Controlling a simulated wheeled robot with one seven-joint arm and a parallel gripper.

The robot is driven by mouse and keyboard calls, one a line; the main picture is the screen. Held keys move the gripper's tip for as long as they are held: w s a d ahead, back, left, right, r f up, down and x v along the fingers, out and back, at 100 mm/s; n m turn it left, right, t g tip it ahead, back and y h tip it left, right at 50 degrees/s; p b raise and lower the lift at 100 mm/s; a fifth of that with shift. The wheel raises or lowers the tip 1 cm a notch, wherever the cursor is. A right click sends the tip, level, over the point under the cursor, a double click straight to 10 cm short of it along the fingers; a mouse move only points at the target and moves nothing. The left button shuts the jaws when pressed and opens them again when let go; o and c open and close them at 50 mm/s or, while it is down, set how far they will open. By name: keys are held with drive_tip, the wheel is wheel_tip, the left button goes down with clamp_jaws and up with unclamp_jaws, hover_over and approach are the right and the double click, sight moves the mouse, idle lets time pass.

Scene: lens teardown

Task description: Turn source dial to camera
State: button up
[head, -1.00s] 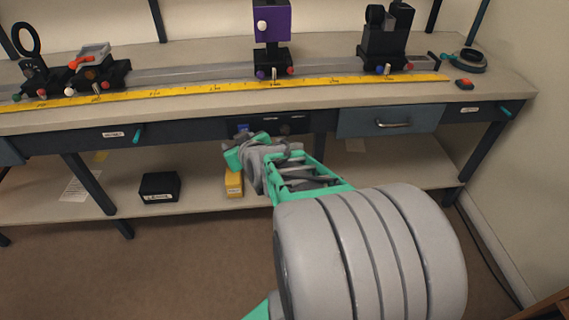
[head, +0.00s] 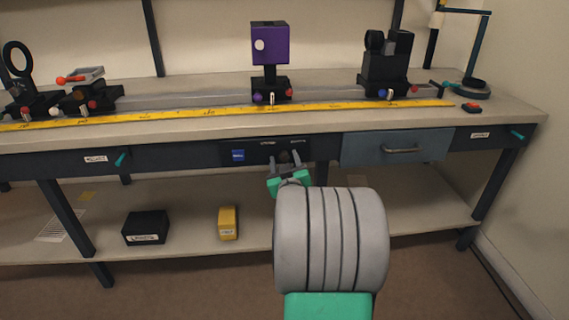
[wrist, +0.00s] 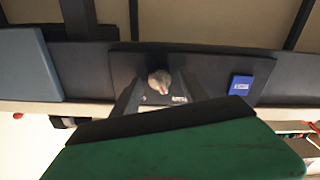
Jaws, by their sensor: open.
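The source dial (wrist: 159,81) is a small grey knob with a reddish mark, on a dark panel (wrist: 215,72) in the wrist view. In the head view the panel (head: 262,147) is set in the bench front, and the dial (head: 284,157) is partly hidden by my gripper. My gripper (head: 286,168) is open in front of the panel, with a finger on each side of the dial. The wrist view shows the gripper (wrist: 158,88) the same way; I cannot tell whether the fingers touch the dial. The panel's labels are too small to read.
A blue drawer (head: 395,148) sits to the right of the panel, and a blue plate (head: 238,155) is on its left part. Above are a yellow ruler (head: 200,114) and a purple block (head: 270,43).

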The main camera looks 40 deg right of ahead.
clamp_jaws()
idle(0.5)
